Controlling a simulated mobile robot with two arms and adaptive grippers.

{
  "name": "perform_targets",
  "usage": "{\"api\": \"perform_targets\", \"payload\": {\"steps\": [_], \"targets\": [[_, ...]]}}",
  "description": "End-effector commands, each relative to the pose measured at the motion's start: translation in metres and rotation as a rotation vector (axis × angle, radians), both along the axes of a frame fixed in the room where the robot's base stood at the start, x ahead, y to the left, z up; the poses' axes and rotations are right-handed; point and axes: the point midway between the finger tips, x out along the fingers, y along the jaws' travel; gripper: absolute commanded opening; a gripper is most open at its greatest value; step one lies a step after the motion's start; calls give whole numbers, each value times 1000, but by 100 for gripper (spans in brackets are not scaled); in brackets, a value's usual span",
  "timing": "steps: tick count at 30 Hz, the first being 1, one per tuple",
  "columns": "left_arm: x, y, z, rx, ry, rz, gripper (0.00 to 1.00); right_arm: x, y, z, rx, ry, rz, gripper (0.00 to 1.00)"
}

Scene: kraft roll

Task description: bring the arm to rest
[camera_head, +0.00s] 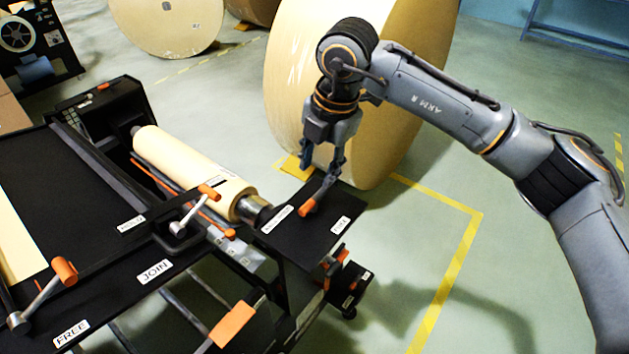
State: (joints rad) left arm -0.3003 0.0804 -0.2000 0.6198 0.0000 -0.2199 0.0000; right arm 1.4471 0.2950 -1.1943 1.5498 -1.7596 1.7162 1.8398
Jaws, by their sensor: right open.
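My right arm (440,98) comes in from the right edge and reaches across to the black machine. Its gripper (320,172) points down over the small black side shelf (318,238) at the machine's right end. The fingers are apart with nothing seen between them. An orange-tipped handle (308,208) lies on the shelf just below the right finger; I cannot tell whether they touch. My left gripper does not show.
The black machine (95,250) fills the left, with a kraft roll (190,172) on its shaft and orange-tipped levers (64,270). A huge paper roll (290,80) stands close behind my gripper. Yellow floor lines (445,275) mark open green floor at the right.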

Motion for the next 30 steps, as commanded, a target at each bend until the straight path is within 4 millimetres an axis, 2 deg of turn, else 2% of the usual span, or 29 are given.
{"api": "perform_targets", "payload": {"steps": [6,19,21,23,25,28,30], "targets": [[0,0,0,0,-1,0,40,-2,-3,16,-1,1,0,40],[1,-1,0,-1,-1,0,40,-2,-3,16,1,2,0,40],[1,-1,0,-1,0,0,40,-5,2,13,20,9,15,40],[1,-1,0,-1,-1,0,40,-12,14,9,70,26,52,40],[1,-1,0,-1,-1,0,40,-27,39,1,179,60,126,40],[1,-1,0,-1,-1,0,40,-65,91,-1,456,125,270,40],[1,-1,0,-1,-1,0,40,-97,130,16,731,163,358,40]]}}
